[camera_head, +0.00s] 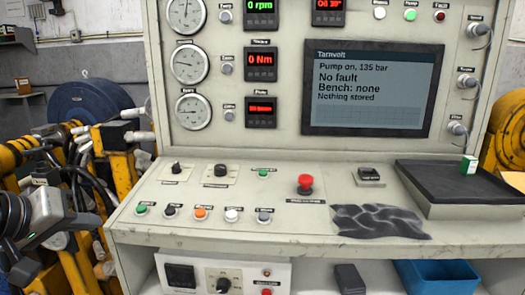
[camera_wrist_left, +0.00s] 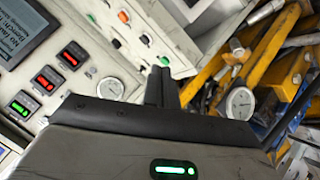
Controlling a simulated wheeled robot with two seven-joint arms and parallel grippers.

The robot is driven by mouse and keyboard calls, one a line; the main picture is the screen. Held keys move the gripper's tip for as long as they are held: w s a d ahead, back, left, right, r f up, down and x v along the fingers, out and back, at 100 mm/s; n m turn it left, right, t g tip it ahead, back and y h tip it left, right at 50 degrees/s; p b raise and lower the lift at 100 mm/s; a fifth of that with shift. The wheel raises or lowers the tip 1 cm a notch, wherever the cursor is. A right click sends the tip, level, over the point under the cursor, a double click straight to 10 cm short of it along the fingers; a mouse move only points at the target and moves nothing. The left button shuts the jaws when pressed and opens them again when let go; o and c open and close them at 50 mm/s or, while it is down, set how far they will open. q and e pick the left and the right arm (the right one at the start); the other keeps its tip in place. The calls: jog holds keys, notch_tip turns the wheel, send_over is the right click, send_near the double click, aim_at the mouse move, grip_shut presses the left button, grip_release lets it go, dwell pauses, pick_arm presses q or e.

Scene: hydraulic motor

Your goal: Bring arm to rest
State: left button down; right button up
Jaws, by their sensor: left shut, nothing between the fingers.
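My left gripper (camera_head: 42,238) is at the lower left edge of the head view, left of the test bench and clear of its control panel. In the left wrist view its two dark fingers (camera_wrist_left: 161,87) are together with nothing between them. My right gripper is in neither view. The bench's sloped panel (camera_head: 290,228) has a red mushroom button (camera_head: 305,184) and a row of coloured buttons. The screen (camera_head: 373,88) reads pump on, 135 bar, no fault, bench none, nothing stored.
Yellow machinery with black hoses (camera_head: 95,165) stands close by my left gripper. A blue bin (camera_head: 440,277) sits below.

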pick_arm(q)
jog(key=s+f+m, duration=0.1)
jog(key=s+f, duration=0.2)
jog(key=f, duration=0.8)
jog(key=s+f+m, duration=0.2)
jog(key=s+f, duration=0.1)
jog(key=f, duration=0.8)
jog(key=s+d+f+m, duration=0.1)
jog(key=s+d+f, duration=0.4)
jog(key=d, duration=0.3)
jog(key=s+d+f+m+y, duration=0.1)
jog(key=s+d+f+m, duration=0.1)
jog(key=s+d+f, duration=0.3)
jog(key=d+f, duration=0.1)
jog(key=d, duration=0.1)
jog(key=shift+d+f+m, duration=0.25)
jog(key=shift+d+m, duration=0.05)
jog(key=shift+d, duration=0.05)
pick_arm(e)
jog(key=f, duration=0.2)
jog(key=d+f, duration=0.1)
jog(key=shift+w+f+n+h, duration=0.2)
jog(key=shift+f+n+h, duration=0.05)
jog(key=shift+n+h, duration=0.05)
pick_arm(q)
jog(key=shift+s, duration=0.1)
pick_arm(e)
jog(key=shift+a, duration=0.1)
